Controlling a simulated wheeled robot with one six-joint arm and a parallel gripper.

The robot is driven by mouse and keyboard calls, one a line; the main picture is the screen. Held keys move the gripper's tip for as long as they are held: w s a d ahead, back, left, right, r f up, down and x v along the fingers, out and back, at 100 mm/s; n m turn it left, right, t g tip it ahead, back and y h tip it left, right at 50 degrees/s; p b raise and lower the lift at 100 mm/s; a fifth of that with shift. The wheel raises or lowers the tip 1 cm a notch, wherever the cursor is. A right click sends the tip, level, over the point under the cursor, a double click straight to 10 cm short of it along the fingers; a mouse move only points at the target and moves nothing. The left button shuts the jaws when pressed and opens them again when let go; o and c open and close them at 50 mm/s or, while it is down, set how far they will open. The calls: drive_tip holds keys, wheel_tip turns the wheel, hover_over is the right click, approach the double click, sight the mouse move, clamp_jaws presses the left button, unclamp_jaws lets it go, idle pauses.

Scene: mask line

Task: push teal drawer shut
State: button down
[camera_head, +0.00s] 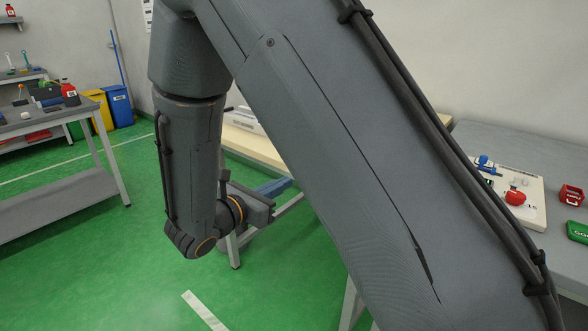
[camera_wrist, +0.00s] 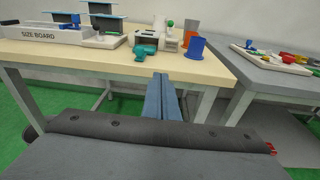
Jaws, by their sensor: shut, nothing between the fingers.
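My gripper (camera_wrist: 161,77) reaches forward in the wrist view, its two blue-grey fingers together with nothing between them. In the head view my gripper (camera_head: 287,183) shows beyond my forearm, close to the wooden table's edge. In the head view my arm hides most of that table.
A grey table (camera_wrist: 250,72) with a parts board (camera_wrist: 272,57) stands to the right. In the head view a workbench (camera_head: 50,125) is at left; green floor lies between.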

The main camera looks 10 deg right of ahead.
drive_tip(key=w+d+t, duration=0.1)
drive_tip(key=w+d, duration=0.2)
drive_tip(key=w, duration=0.3)
drive_tip(key=w+d+n+t+p, duration=0.1)
drive_tip(key=w+d, duration=0.2)
drive_tip(key=w, duration=0.2)
drive_tip(key=shift+w+d+f+n+y, duration=0.15)
drive_tip(key=shift+w+d+n+y, duration=0.15)
drive_tip(key=shift+w, duration=0.05)
